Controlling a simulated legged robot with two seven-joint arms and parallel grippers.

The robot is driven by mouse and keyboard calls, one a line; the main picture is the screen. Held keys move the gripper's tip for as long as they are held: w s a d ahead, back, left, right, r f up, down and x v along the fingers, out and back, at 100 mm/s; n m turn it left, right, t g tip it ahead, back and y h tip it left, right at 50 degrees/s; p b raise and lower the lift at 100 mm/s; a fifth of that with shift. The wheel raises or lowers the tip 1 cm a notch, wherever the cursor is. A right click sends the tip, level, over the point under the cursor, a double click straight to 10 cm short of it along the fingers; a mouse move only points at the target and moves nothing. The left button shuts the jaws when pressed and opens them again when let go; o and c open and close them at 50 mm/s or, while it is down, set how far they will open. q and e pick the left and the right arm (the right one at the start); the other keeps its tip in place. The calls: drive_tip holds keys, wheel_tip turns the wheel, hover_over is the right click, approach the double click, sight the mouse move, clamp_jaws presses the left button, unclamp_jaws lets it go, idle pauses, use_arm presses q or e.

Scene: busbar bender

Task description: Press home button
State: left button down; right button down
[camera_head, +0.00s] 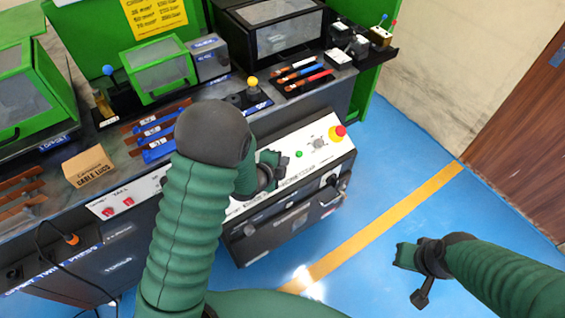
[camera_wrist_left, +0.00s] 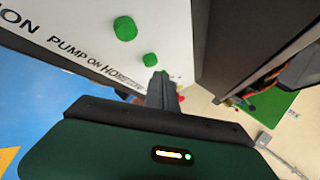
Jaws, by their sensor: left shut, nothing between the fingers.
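The white control panel (camera_head: 312,152) is on the front of a dark machine cabinet, with a green button (camera_head: 299,154) in view. In the left wrist view, two green buttons show beside printed labels: a larger one (camera_wrist_left: 125,28) and another (camera_wrist_left: 150,60) closer to the word HOME. My left gripper (camera_head: 270,170) is shut and empty at the panel. Its fingertips (camera_wrist_left: 160,78) appear just beside the button nearer HOME; I cannot tell whether they touch it. My left arm hides part of the panel in the head view. My right gripper (camera_head: 408,258) is over the floor, its jaw state unclear.
A red stop button (camera_head: 338,131) on yellow and a selector knob (camera_head: 318,143) sit on the panel's right. Above are a bench with colored busbars (camera_head: 303,76), a yellow-knobbed lever (camera_head: 253,84) and a cardboard box (camera_head: 89,167). The blue floor at right is clear.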

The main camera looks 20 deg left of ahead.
use_arm(q)
drive_tip(key=shift+f, duration=0.1)
drive_tip(key=shift+w+a+f, duration=0.1)
drive_tip(key=shift+a+f, duration=0.1)
drive_tip(key=shift+w+a+f+b, duration=0.15)
drive_tip(key=shift+a+f+b, duration=0.05)
drive_tip(key=shift+f+b, duration=0.4)
idle(0.8)
drive_tip(key=shift+r, duration=0.25)
drive_tip(key=shift+s+d+r+p, duration=0.2)
drive_tip(key=shift+r+p, duration=0.1)
drive_tip(key=shift+r, duration=0.1)
drive_tip(key=shift+s+d+r+p, duration=0.1)
drive_tip(key=shift+d+r+p, duration=0.05)
drive_tip(key=shift+r+p, duration=0.2)
drive_tip(key=r+p, duration=0.1)
drive_tip(key=s+d+r+p, duration=0.1)
drive_tip(key=r, duration=0.1)
drive_tip(key=r+p, duration=0.1)
drive_tip(key=shift+s+d+r, duration=0.15)
drive_tip(key=shift+d+r, duration=0.1)
drive_tip(key=shift+d, duration=0.15)
